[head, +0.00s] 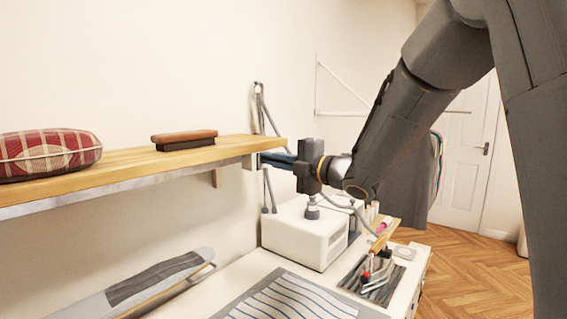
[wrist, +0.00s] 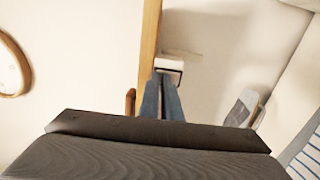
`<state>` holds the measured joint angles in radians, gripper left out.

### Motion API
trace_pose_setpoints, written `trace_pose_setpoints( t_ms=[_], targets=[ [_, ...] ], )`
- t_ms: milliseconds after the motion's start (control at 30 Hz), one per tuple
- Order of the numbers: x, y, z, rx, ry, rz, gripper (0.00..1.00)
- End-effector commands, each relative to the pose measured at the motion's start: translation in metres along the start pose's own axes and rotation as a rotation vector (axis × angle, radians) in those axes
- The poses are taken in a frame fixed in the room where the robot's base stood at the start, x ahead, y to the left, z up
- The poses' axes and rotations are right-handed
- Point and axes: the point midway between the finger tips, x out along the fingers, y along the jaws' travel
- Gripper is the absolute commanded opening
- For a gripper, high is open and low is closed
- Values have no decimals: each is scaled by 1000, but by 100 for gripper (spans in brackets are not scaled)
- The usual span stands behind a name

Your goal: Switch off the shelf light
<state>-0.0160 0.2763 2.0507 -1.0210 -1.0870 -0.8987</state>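The wooden shelf (head: 120,170) runs along the wall at the left in the head view, with a pale strip (head: 100,193) along its underside. I cannot tell whether that strip is lit. A small white box (head: 249,161), perhaps the light's switch, is at the shelf's right end. It also shows in the wrist view (wrist: 169,64), just beyond my fingertips. My gripper (head: 264,158) points at the shelf's end, its blue fingers together and empty in the wrist view (wrist: 160,78). I cannot tell whether the tips touch the box.
A red plaid cushion (head: 48,153) and a brown brush (head: 184,139) lie on the shelf. Below my gripper stands a white machine (head: 300,236) on the table, beside striped cloth (head: 290,299) and a padded pressing board (head: 150,285). A round clock (wrist: 10,72) hangs on the wall.

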Motion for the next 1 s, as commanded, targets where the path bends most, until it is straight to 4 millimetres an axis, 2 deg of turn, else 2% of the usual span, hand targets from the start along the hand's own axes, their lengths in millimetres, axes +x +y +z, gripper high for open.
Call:
trace_pose_setpoints(
  t_ms=[400,1000],
  targets=[
    [7,10,-2,-6,4,14,0],
    [9,11,-3,-7,3,14,0]
  ],
)
